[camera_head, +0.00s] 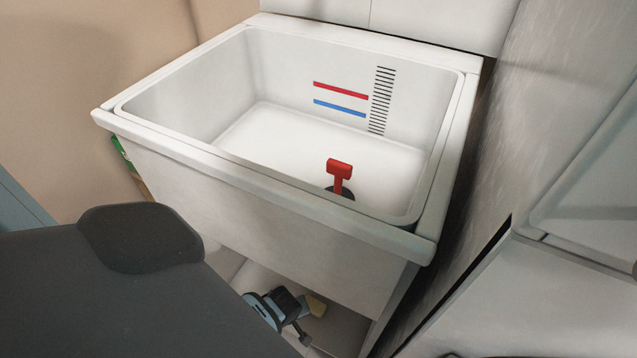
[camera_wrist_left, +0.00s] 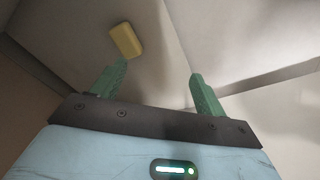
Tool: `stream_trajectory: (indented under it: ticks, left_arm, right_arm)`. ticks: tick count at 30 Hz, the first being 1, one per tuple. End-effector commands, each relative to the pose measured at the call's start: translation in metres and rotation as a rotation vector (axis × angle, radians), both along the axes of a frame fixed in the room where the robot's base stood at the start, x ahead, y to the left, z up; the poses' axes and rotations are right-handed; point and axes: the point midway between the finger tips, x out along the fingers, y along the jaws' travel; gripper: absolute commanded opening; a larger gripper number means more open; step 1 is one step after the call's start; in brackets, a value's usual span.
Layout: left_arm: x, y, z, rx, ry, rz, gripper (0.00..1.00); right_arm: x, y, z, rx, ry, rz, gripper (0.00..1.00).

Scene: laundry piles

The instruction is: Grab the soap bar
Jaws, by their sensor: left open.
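The soap bar is a small yellow block. In the left wrist view the soap bar (camera_wrist_left: 126,40) lies beyond the tip of the left green finger, left of the gap between the fingers. My left gripper (camera_wrist_left: 160,72) is open, with nothing between its fingers. I cannot tell whether the left fingertip touches the soap. My right gripper is not in view.
A white sink (camera_head: 270,190) with a red drain handle (camera_head: 340,172) stands above the soap, its front wall close over my left gripper. A green item (camera_head: 122,153) shows at the sink's left side. A white appliance (camera_head: 545,290) stands to the right.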

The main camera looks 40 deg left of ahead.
Motion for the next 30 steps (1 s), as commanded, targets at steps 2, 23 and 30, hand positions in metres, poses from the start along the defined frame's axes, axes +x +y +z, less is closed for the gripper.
stream_trajectory:
  ticks: [2, 23, 30]
  left_arm:
    - [0.028, 0.002, -0.031, -0.008, 0.03, 0.116, 0.74]
    - [0.106, 0.006, -0.072, -0.019, 0.11, 0.495, 0.74]
    - [0.106, 0.008, -0.095, -0.018, 0.111, 0.493, 0.74]
  right_arm:
    - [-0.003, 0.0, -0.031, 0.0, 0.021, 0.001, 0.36]
    - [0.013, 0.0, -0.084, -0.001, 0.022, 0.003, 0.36]
    - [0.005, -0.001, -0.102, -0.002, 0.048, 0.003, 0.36]
